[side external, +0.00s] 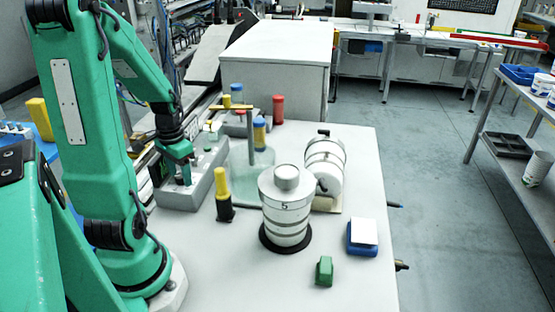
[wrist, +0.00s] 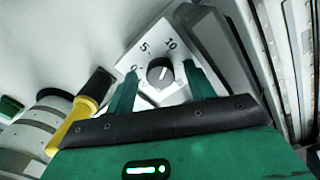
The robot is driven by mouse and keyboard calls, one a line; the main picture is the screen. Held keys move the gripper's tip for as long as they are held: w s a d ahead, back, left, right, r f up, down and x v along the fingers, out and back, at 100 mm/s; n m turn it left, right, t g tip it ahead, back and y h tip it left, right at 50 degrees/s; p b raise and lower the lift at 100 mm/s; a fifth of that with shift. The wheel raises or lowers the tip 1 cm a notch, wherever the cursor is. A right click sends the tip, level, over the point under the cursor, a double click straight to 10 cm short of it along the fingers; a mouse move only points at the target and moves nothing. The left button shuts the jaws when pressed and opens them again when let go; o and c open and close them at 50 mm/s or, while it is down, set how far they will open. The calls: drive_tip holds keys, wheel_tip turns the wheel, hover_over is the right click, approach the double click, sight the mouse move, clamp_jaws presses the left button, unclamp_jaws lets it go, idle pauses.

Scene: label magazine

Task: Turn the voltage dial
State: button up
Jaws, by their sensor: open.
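The voltage dial (wrist: 160,72) is a round dark knob with a pale pointer line on a light plate marked 0, 5 and 10 in the wrist view. The exact pointer direction is too small to tell. My gripper (wrist: 160,76) is open, with one green finger on each side of the knob; I cannot tell whether either touches it. In the side external view my gripper (side external: 179,172) is low over a grey sloped housing (side external: 187,194), and the knob is hidden there.
A yellow-handled tool (side external: 222,190) stands right of the housing. A white ringed cylinder (side external: 285,212) marked 5, a tilted one (side external: 325,165), a blue block (side external: 362,243) and a green block (side external: 324,271) stand farther right. The table's front middle is clear.

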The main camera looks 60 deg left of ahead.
drive_tip(key=c, duration=1)
drive_tip(key=shift+o, duration=0.2)
drive_tip(key=shift+n, duration=0.4)
drive_tip(key=n, duration=0.4)
drive_tip(key=shift+d, duration=0.1)
drive_tip(key=n, duration=0.5)
drive_tip(key=shift+n, duration=0.3)
drive_tip(key=n, duration=0.5)
drive_tip(key=shift+w, duration=0.15)
drive_tip(key=n, duration=0.6)
